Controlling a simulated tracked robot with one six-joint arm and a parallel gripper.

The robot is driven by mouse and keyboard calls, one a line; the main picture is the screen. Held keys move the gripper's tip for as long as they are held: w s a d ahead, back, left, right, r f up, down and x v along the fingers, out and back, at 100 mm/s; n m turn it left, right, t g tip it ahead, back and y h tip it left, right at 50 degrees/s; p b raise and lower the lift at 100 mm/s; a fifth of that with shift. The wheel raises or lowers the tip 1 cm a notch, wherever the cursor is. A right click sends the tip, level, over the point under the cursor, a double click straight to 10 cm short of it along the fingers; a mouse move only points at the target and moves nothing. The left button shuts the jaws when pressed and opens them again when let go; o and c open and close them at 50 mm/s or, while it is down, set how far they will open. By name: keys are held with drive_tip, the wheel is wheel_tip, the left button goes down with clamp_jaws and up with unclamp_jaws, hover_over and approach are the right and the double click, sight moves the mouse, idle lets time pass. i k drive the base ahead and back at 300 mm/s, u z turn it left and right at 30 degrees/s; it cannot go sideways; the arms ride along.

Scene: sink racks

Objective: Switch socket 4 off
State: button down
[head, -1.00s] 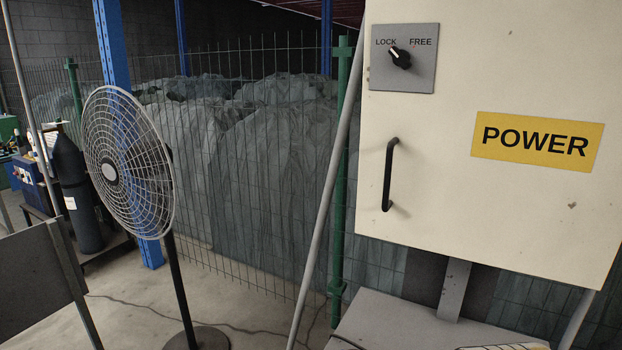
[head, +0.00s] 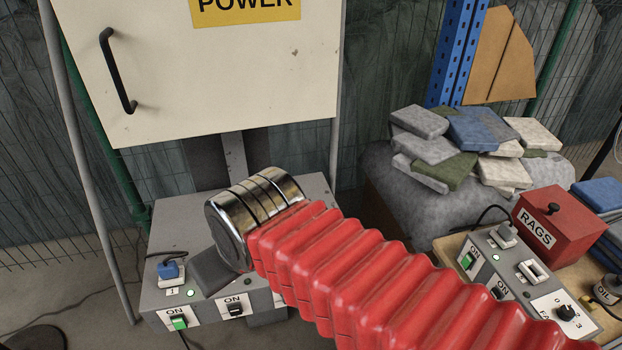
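A grey socket box (head: 170,215) stands below the white cabinet. At its left end a blue plug (head: 171,270) sits in a socket labelled 1, with a green rocker switch (head: 178,322) marked ON below it. A dark rocker switch (head: 235,309), also marked ON, is to its right. My arm, with red bellows and a ribbed chrome end (head: 228,228), reaches over the box and covers its middle and right. A dark grey block (head: 212,270) shows under the chrome end; I cannot tell what it is. No label 4 is readable.
The white cabinet (head: 210,80) with a black handle (head: 118,70) stands above the box. At right are another grey switch panel (head: 485,275) with a green switch (head: 466,260), a red RAGS box (head: 545,225) and a heap of folded cloths (head: 470,145).

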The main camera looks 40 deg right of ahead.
sight(468, 259)
drive_tip(key=z, duration=1.45)
drive_tip(key=k, duration=1.05)
drive_tip(key=u, duration=0.3)
drive_tip(key=i, duration=0.85)
